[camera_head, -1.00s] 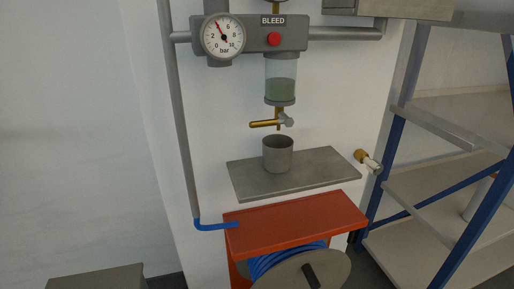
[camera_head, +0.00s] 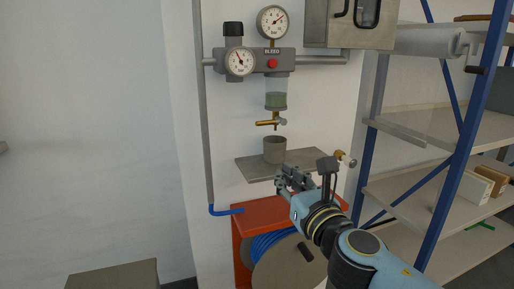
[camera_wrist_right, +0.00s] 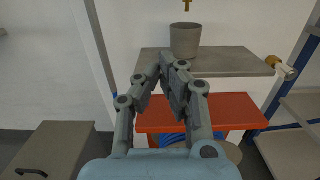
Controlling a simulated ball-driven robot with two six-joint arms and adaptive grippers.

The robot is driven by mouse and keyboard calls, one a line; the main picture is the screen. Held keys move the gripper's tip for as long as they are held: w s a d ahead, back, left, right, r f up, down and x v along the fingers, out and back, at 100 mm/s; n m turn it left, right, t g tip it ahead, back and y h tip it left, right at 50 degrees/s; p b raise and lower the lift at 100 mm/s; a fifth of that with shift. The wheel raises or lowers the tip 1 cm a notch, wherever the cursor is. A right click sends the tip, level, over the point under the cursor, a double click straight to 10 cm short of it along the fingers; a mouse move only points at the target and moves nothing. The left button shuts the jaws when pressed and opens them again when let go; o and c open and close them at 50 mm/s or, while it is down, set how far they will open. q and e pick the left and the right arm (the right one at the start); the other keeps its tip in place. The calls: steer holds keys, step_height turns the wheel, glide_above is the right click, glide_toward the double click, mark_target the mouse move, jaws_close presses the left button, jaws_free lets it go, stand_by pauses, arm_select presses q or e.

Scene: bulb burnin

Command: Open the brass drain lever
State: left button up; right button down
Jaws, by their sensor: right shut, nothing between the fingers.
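A brass outlet also shows at the top of the right wrist view (camera_wrist_right: 187,4). A grey cup (camera_head: 274,150) stands upright on the grey shelf (camera_head: 250,171) below it. My right gripper (camera_head: 284,174) is in front of the shelf, below and apart from the lever. In the right wrist view its fingers (camera_wrist_right: 167,68) are shut and empty. My left gripper is not in view.
A red bench (camera_head: 246,217) with a blue hose reel (camera_head: 285,262) is below the shelf. A brass fitting (camera_head: 341,155) is on the wall at the shelf's right. A blue and grey rack (camera_head: 410,185) stands at the right. The left wall side is clear.

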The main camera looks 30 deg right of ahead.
mark_target(269, 121)
steer(key=shift+d+f, duration=0.1)
steer(key=shift+f, duration=0.05)
steer(key=shift+w, duration=0.15)
steer(key=x, duration=0.5)
steer(key=p+x, duration=0.1)
steer(key=x, duration=0.4)
steer(key=shift+w+r, duration=0.1)
steer(key=shift+r, duration=0.1)
step_height(269, 121, up, 3)
steer(key=p, duration=0.3)
steer(key=shift+w+r, duration=0.1)
steer(key=shift+r, duration=0.1)
steer(key=shift+w, duration=0.1)
steer(key=shift+d, duration=0.1)
